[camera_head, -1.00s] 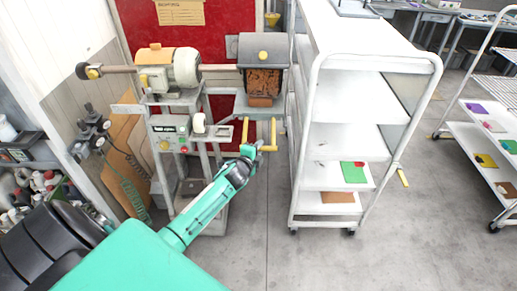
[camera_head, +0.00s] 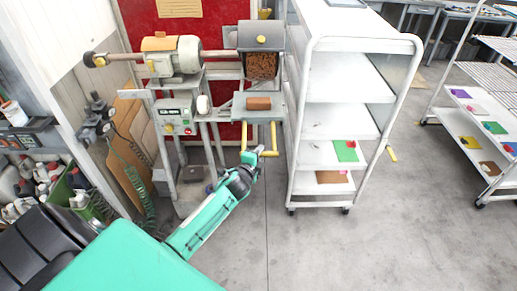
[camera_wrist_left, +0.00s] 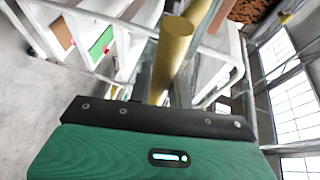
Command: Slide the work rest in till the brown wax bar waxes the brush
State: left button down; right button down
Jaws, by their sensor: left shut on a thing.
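The brown wax bar (camera_head: 258,103) lies on the grey work rest (camera_head: 239,109), below and in front of the brown bristled brush (camera_head: 262,66) under its grey hood. A visible gap separates bar and brush. Yellow handle bars (camera_head: 273,136) stick out from the work rest. My left gripper (camera_head: 257,154) is at their near end, shut on the yellow handle. In the left wrist view a thick yellow bar (camera_wrist_left: 172,55) rises from beyond the gripper body; the fingertips are hidden. Brush bristles (camera_wrist_left: 248,11) show at the top right there. My right gripper is not in view.
The motor (camera_head: 177,58) and control box (camera_head: 174,117) stand left of the brush. A white shelf cart (camera_head: 340,115) stands close on the right. Bottles (camera_head: 40,185) crowd the lower left. The floor in front is clear.

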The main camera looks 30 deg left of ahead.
pick_arm(q)
jog(key=shift+s+d, duration=0.25)
jog(key=shift+s, duration=0.2)
jog(key=shift+s+d, duration=0.35)
jog(key=shift+s, duration=0.2)
jog(key=c, duration=1.3)
grip_release()
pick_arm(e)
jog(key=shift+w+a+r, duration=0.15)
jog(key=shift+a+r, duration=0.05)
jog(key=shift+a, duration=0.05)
pick_arm(q)
jog(key=b+v, duration=0.3)
jog(key=v, duration=1)
jog(key=shift+s, duration=0.4)
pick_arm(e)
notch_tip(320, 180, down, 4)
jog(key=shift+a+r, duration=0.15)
